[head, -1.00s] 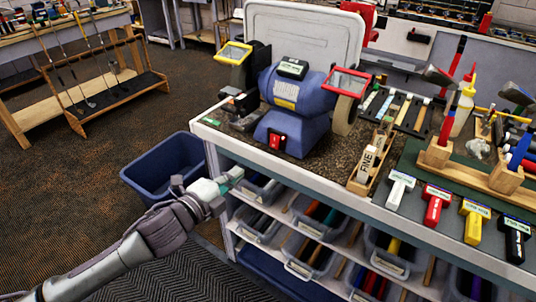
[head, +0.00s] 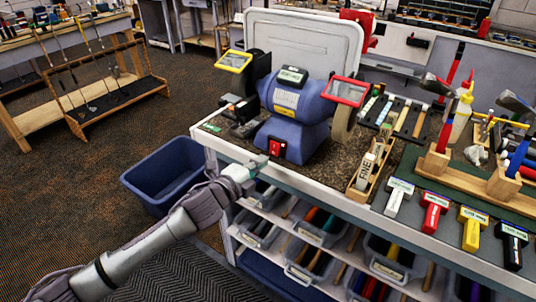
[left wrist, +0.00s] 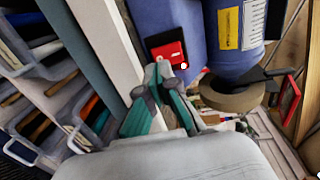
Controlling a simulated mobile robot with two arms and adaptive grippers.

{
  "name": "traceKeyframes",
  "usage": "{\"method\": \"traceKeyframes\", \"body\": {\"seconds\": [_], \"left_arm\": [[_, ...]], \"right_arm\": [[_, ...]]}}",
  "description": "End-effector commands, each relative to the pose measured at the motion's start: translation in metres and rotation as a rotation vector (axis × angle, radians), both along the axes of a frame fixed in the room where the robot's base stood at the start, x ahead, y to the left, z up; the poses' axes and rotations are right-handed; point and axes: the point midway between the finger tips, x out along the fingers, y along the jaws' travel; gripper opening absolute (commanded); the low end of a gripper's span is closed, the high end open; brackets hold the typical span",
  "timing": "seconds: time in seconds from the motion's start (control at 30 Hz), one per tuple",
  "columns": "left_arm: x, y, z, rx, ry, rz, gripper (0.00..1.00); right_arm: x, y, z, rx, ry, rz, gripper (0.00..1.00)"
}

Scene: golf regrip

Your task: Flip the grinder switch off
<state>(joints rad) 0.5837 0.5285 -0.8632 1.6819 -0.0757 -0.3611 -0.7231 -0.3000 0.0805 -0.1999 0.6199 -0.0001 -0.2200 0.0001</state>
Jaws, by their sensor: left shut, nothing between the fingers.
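The blue bench grinder (head: 296,108) stands on the speckled bench top. Its red switch (head: 277,146) sits on the front of the base, and it also shows in the left wrist view (left wrist: 169,54) as a red rocker on a dark plate. My left gripper (head: 258,162) is shut and empty, in front of the bench's front edge and just left of and below the switch. In the left wrist view its fingertips (left wrist: 162,72) are close below the switch; I cannot tell whether they touch it. My right gripper is in neither view.
Grey bins (head: 258,232) fill the shelves below. A blue tub (head: 165,172) stands on the floor at left.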

Motion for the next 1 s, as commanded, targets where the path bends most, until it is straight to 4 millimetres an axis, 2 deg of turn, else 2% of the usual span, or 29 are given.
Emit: {"method": "traceKeyframes", "body": {"seconds": [0.1, 0.3, 0.73, 0.83, 0.93, 1.0], "left_arm": [[0.017, -0.011, -0.001, -0.001, 0.000, 0.000, 0.00], [0.032, -0.018, -0.004, -0.001, 0.000, 0.000, 0.00], [0.035, -0.020, -0.006, -0.001, -0.001, 0.000, 0.00], [0.036, -0.021, -0.010, -0.008, -0.012, 0.000, 0.00], [0.039, -0.023, -0.016, -0.027, -0.043, 0.000, 0.00], [0.039, -0.022, -0.006, -0.024, -0.041, 0.000, 0.00]], "right_arm": [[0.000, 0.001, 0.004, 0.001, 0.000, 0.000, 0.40], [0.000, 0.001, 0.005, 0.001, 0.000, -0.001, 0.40], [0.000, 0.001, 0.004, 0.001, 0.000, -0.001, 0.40], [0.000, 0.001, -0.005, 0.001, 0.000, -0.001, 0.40], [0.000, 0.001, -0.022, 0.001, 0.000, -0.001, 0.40], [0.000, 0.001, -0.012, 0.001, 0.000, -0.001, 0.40]]}}
